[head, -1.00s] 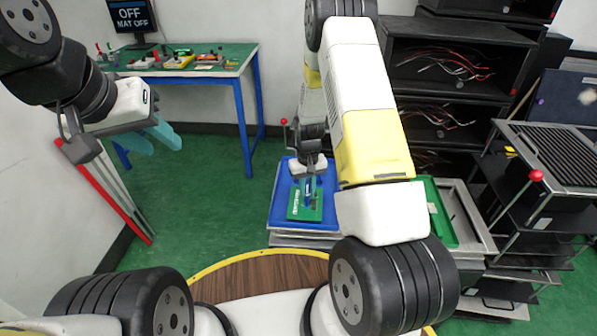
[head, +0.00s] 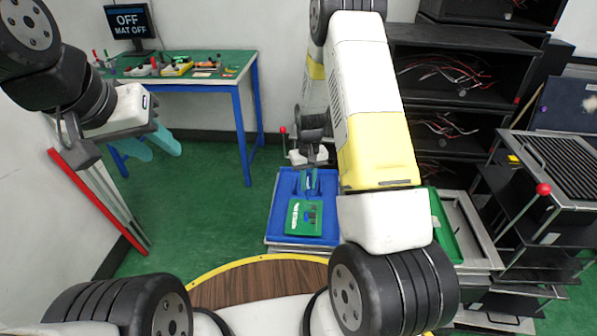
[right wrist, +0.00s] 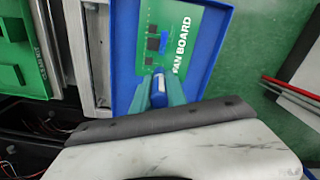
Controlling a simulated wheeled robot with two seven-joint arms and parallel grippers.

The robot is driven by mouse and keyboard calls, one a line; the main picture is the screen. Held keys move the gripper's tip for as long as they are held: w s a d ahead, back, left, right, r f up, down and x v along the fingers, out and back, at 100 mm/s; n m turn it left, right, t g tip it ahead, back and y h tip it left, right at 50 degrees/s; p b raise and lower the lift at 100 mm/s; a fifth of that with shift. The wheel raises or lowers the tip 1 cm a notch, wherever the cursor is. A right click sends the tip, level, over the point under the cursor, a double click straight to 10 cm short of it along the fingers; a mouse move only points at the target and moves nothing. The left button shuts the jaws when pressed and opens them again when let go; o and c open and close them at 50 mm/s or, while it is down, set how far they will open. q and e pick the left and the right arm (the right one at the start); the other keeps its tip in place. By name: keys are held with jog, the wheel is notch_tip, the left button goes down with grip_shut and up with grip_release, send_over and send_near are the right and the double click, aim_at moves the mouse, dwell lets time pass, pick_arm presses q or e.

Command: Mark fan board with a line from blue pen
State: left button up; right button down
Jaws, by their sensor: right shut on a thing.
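The green fan board (head: 299,222) lies in a blue tray (head: 283,190); it also shows in the right wrist view (right wrist: 177,22), with white lettering and dark parts. A small blue mark (right wrist: 164,46) shows on it beside the dark parts. My right gripper (head: 308,188) is shut on the blue pen (right wrist: 158,86), with its teal fingers on either side of it. It is at the far side of the board, and the pen tip appears apart from the board. My left gripper (head: 153,150) is open and empty at the left, away from the board.
A green-topped bench (head: 200,84) with several small items stands at the back left, with a monitor (head: 130,20) reading OFF. Black shelves with wires (head: 445,75) stand at the right, beside a metal cart with a red-knobbed lever (head: 543,189). Green floor is free between.

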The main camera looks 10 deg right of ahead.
aim_at(308, 174)
jog(key=shift+r, duration=1.95)
jog(key=shift+s, duration=0.1)
